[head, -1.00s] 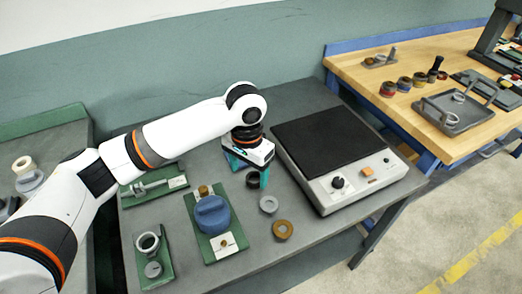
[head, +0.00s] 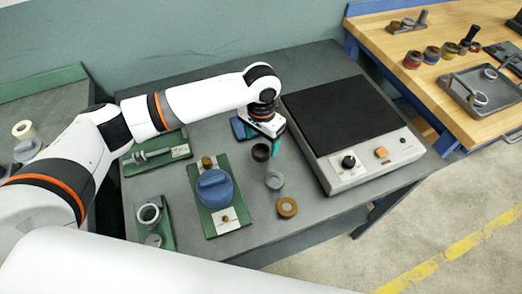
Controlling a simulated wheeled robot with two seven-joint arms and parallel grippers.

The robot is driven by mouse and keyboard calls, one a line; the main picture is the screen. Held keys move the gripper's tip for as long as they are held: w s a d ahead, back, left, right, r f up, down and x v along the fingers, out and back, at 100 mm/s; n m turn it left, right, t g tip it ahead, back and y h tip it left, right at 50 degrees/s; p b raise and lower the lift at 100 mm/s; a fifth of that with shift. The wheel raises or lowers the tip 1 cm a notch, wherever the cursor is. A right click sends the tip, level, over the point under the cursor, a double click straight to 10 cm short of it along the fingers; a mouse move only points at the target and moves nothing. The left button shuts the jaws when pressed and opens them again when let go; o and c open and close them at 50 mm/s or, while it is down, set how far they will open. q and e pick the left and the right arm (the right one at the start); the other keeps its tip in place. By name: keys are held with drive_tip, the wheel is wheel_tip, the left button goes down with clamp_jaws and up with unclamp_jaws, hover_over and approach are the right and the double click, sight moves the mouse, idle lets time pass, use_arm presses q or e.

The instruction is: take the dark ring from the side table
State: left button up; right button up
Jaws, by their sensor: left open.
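The dark ring (head: 261,152) lies on the grey side table (head: 308,222), left of the flat black-topped machine. My left gripper (head: 259,146) is open, pointing down, with teal fingers to either side of the ring's far part. The ring's near side shows clear; its far edge is close under the gripper body. I cannot tell whether a finger touches it. A grey ring (head: 274,180) and a brown ring (head: 287,207) lie nearer on the same table. My right gripper is not in view.
The black-topped machine (head: 346,170) stands right of the gripper. A blue object on a green plate (head: 229,223), a green plate with a light ring (head: 149,214) and a green fixture (head: 156,156) stand left. A wooden bench (head: 403,79) is at upper right.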

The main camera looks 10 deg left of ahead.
sight(261, 154)
use_arm(q)
wheel_tip(261, 154, down, 4)
drive_tip(key=shift+w+a+f, duration=0.1)
drive_tip(key=shift+w+f, duration=0.05)
drive_tip(key=shift+f, duration=0.05)
drive_tip(key=shift+c, duration=0.4)
drive_tip(key=shift+r, duration=0.1)
drive_tip(key=c, duration=1.1)
